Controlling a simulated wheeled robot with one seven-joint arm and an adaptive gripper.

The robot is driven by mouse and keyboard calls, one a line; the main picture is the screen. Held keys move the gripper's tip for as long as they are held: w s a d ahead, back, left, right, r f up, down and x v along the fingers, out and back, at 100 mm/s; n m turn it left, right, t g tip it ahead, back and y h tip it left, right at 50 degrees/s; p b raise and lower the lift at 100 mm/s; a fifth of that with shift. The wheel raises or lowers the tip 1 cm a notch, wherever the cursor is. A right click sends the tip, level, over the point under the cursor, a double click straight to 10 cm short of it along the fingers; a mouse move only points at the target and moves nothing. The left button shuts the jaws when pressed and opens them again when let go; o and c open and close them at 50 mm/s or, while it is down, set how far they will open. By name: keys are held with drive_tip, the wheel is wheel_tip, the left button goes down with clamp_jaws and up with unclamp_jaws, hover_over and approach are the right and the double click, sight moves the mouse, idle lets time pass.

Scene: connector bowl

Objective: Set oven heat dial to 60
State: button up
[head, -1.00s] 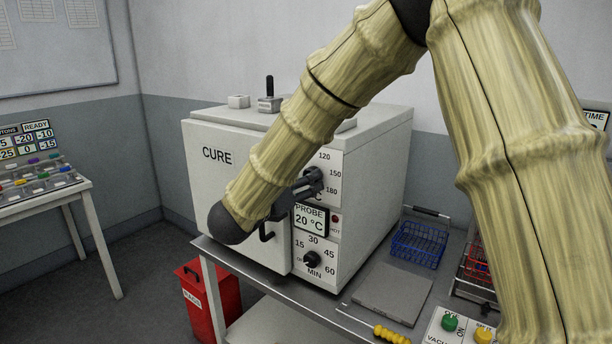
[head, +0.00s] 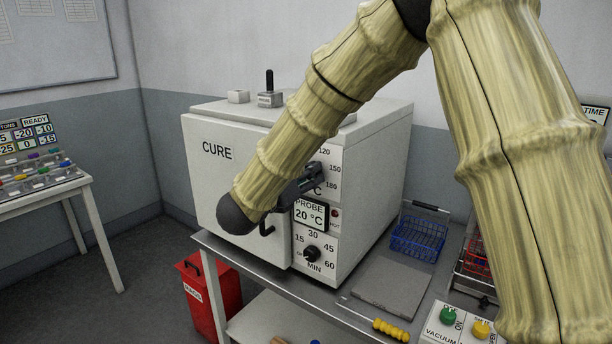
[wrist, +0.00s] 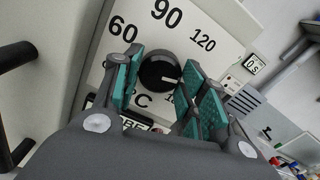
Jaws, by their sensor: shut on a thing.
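The white oven marked CURE (head: 222,178) stands on a metal bench. Its black round heat dial (wrist: 157,71) shows in the wrist view, with 60, 90 and 120 printed around it. The dial's white mark points right in that view, below the 120 and towards my right finger; the number there is hidden. My gripper (wrist: 163,73) has one teal-padded finger on each side of the dial and is shut on it. In the head view my gripper (head: 303,184) is at the upper front panel and largely hides the dial. The probe display (head: 310,214) reads 20 °C.
A minutes dial (head: 311,253) sits below the heat dial. A door handle (head: 267,230) is close to my wrist. A blue wire basket (head: 418,239), a grey plate (head: 391,287) and a yellow-handled tool (head: 391,330) lie on the bench at right. A red bin (head: 212,292) stands below.

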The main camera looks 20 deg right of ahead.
drive_tip(key=shift+f, duration=0.1)
drive_tip(key=shift+n+p, duration=2.6)
drive_tip(key=shift+n, duration=12.2)
drive_tip(key=o, duration=1)
